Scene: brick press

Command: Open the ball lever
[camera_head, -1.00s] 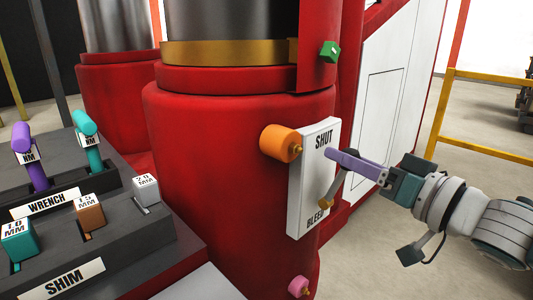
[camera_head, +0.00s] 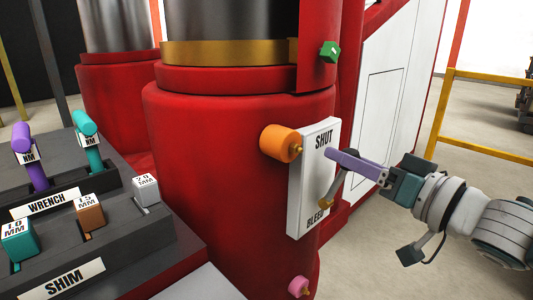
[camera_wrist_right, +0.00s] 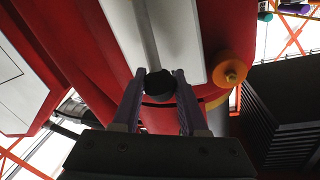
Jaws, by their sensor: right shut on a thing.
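The ball lever sits on a white plate (camera_head: 312,165) marked SHUT at the top and BLEED at the bottom, on the red press cylinder. In the head view its brass pivot (camera_head: 325,201) is low on the plate and a rod rises from there toward my right gripper (camera_head: 332,154). The dark ball (camera_wrist_right: 159,83) at the rod's end shows in the right wrist view between the purple fingers of my right gripper (camera_wrist_right: 160,80), which is shut on it. In the head view the fingers hide the ball, near the SHUT end. My left gripper is out of view.
An orange knob (camera_head: 279,142) sticks out left of the plate. A green knob (camera_head: 330,51) is above and a pink knob (camera_head: 298,286) below. A dark rack (camera_head: 130,228) with wrenches and shims stands at left. A yellow railing (camera_head: 480,130) is at right.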

